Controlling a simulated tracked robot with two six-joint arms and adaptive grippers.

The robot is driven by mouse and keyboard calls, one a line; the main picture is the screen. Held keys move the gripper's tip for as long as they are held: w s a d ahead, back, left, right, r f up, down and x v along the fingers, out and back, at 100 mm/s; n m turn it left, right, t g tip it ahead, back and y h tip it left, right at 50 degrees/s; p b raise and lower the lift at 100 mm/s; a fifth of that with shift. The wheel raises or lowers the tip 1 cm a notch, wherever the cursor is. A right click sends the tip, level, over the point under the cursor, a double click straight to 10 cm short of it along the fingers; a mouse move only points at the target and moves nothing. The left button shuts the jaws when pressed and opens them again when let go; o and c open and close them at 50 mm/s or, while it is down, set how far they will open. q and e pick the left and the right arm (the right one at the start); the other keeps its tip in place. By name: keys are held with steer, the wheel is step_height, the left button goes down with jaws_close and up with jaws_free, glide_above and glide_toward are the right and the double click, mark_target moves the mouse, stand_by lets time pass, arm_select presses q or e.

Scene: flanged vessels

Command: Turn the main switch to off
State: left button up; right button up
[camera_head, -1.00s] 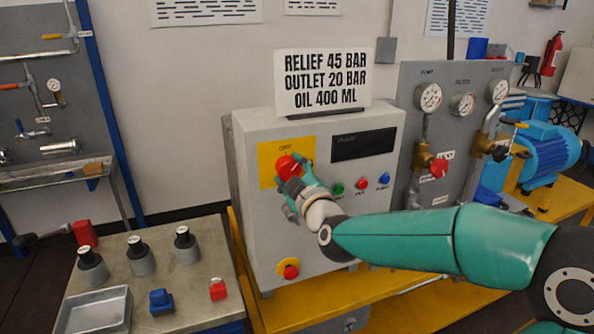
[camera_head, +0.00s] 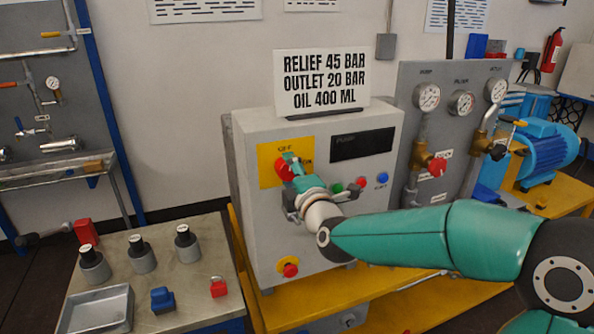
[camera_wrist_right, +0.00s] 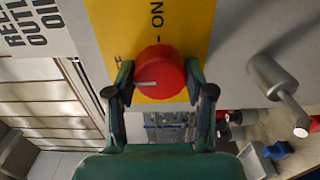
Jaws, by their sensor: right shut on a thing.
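The main switch is a red round knob (camera_head: 283,168) on a yellow plate (camera_head: 268,177) on the front of the grey control cabinet (camera_head: 250,220). My right gripper (camera_wrist_right: 158,90) is shut on the knob, with one finger at each side of it. In the right wrist view the red knob (camera_wrist_right: 160,68) shows a white pointer mark towards the picture's left. The word ON is readable on the plate beyond it; another label is partly hidden by a finger. In the head view the gripper covers part of the knob and plate. My left gripper is not in view.
A green button (camera_head: 337,188) and a blue button (camera_head: 382,178) sit right of my right wrist, with a red one between. A red knob on a yellow disc (camera_head: 287,267) is below. The sign (camera_head: 322,80) stands on the cabinet. A bench (camera_head: 205,270) is left.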

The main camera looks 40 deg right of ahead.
steer(key=shift+a+f, duration=0.15)
steer(key=shift+f, duration=0.1)
steer(key=o, duration=1.2)
steer(key=shift+c, duration=0.2)
steer(key=shift+r, duration=0.1)
steer(key=v, duration=1.2)
